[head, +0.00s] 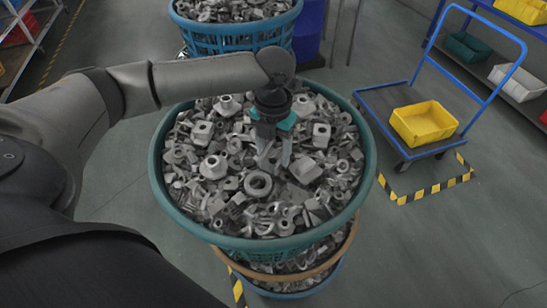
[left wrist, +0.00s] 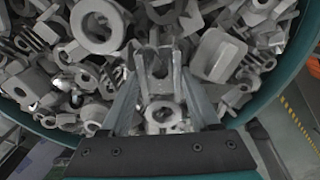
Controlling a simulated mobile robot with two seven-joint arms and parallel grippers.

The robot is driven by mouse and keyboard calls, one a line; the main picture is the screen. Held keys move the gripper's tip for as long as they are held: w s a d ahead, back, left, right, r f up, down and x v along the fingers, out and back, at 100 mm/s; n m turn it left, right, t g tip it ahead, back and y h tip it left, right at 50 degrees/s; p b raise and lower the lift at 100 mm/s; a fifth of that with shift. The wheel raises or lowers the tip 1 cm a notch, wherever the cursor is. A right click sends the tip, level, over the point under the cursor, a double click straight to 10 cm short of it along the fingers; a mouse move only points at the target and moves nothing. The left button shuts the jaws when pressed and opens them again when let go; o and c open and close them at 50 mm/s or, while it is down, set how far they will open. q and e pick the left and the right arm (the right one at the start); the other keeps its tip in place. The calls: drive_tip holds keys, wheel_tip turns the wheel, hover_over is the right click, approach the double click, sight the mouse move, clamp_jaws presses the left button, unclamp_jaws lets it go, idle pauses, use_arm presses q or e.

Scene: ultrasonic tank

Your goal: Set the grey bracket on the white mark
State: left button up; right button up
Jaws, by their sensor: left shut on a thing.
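My left gripper (head: 272,158) points down into a teal basket (head: 366,168) heaped with grey metal parts. In the left wrist view its two fingers (left wrist: 160,95) are shut on a grey bracket (left wrist: 156,66), a forked piece with upright prongs. A ring-shaped part (left wrist: 163,116) shows just below the bracket, between the fingers; I cannot tell whether it is separate. In the head view the held bracket is hard to tell from the heap around it. No white mark is visible in either view. My right gripper is not in view.
A blue basket (head: 213,41) of similar parts stands behind. A blue trolley (head: 385,100) with a yellow bin (head: 424,124) stands at the right, near striped floor tape (head: 427,191). Shelves (head: 508,72) line the right side. The floor at lower right is clear.

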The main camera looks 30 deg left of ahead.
use_arm(q)
clamp_jaws()
drive_tip(key=shift+r, duration=0.1)
